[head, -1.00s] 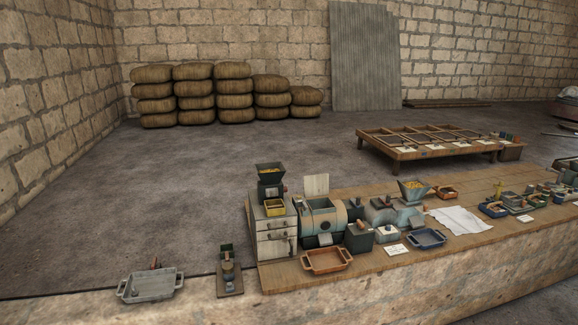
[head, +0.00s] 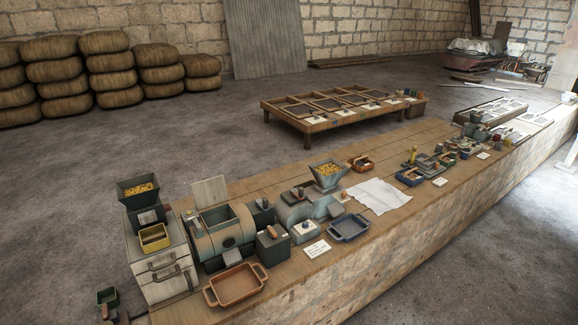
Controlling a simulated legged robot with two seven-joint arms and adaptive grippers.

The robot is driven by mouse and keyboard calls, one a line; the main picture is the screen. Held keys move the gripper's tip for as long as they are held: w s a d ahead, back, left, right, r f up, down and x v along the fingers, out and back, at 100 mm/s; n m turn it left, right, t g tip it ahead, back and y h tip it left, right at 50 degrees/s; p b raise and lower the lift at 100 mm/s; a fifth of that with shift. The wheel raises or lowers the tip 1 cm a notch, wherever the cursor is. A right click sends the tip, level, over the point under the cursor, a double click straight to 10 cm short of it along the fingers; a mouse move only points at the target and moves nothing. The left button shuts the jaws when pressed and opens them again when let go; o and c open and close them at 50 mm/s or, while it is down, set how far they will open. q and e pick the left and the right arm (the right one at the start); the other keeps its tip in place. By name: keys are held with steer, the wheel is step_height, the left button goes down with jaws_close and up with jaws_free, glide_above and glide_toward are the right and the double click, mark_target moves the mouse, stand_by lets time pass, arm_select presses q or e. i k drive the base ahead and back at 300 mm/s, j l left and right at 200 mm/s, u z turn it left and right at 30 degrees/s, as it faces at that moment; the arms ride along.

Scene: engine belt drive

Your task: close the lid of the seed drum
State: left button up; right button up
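The seed drum (head: 225,236) is a pale grey-green horizontal cylinder on the wooden bench, left of the middle of the view. Its lid (head: 210,192) is a light flat panel that stands upright at the back of the drum's top opening. The opening shows dark and uncovered. Neither of my grippers shows in the head view.
A drawer cabinet (head: 158,264) with a seed hopper (head: 138,190) stands left of the drum. A brown tray (head: 236,286) sits in front. Dark boxes, a second hopper (head: 327,174) and a blue tray (head: 349,228) stand to the right. A white cloth (head: 378,196) lies beyond.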

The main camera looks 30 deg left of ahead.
mark_target(207, 193)
steer(key=i+l+z, duration=0.1)
steer(key=i+z, duration=0.25)
steer(key=i, duration=1.25)
steer(key=i+u, duration=0.25)
steer(key=u, duration=0.2)
steer(key=i+u, duration=0.4)
steer(key=i+l+u, duration=0.1)
steer(key=u, duration=0.35)
steer(key=i+l+u, duration=0.2)
steer(key=l+u, duration=0.25)
steer(key=j, duration=0.1)
